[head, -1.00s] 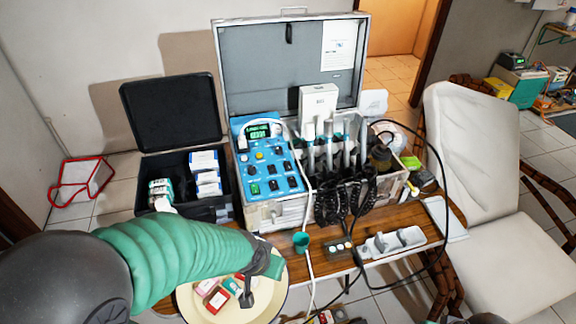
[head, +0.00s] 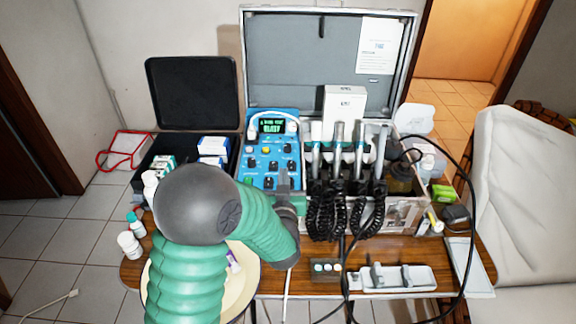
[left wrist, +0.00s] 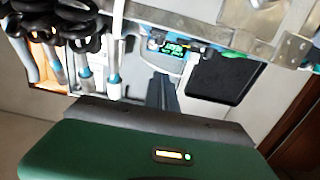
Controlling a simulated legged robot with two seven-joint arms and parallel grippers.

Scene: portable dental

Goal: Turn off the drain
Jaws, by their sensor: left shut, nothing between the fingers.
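The blue control panel (head: 262,160) of the dental unit has a lit green display (head: 271,126) at its top and several knobs and switches below. I cannot read which control is the drain. My left gripper (head: 284,178) is shut and empty, with its fingers over the lower right of the panel. The picture does not settle whether they touch a switch. In the left wrist view the dark fingers (left wrist: 162,92) point toward the panel, whose lit display (left wrist: 172,48) shows beyond them. My forearm hides part of the case below the panel. My right gripper is not in view.
Dental handpieces (head: 339,150) with coiled black hoses (head: 345,210) stand just right of the panel. A black case (head: 195,95) is open at left. A cream plate (head: 246,290) lies partly under my arm. A white tray (head: 400,279) lies at the table's front right.

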